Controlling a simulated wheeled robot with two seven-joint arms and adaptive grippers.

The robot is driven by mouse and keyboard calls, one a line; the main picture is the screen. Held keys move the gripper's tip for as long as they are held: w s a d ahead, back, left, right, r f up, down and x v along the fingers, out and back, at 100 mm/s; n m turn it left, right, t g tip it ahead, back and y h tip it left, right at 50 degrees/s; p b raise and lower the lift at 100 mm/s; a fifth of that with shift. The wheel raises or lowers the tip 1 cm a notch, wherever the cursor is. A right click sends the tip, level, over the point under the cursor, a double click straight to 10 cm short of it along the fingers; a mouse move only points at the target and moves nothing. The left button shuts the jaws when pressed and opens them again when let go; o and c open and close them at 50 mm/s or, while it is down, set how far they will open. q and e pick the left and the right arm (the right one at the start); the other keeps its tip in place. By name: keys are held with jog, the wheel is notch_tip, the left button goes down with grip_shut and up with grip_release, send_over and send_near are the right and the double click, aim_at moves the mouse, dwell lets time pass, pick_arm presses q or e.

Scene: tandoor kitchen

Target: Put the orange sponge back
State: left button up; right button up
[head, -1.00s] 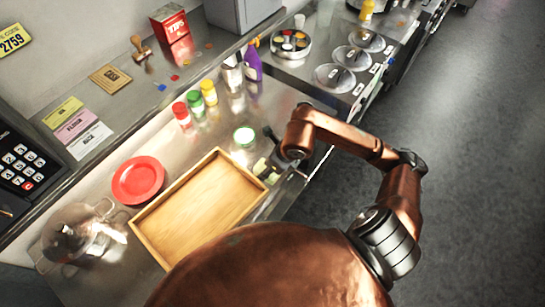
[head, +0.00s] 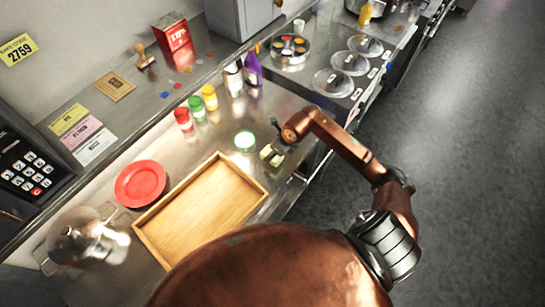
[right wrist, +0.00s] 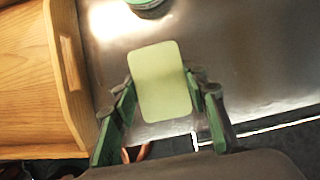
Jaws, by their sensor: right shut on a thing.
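My right gripper (right wrist: 162,103) is shut on a pale green block (right wrist: 160,82) with rounded corners, like a sponge or pad seen from its flat face. One finger is on each side of it. In the head view the gripper and the pale green block (head: 267,153) are over the steel counter, just right of the wooden tray (head: 167,258). No orange face of the block shows, and I see no other sponge. I cannot tell whether the block touches the counter. My left gripper is not in view.
A green-rimmed round container (head: 245,141) stands close to the block. A red plate (head: 140,184) and a glass pot (head: 82,240) are left of the tray. Capped shakers (head: 196,106) and a purple bottle (head: 252,70) stand behind. The wooden tray is empty.

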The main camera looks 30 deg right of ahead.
notch_tip(320, 180, down, 3)
jog(key=shift+w+d+f+p, duration=0.1)
jog(key=shift+p, duration=0.5)
jog(key=shift+f, duration=0.15)
jog(key=shift+f, duration=0.1)
jog(key=o, duration=1.1)
jog(key=b+v, duration=0.2)
jog(key=v, duration=1)
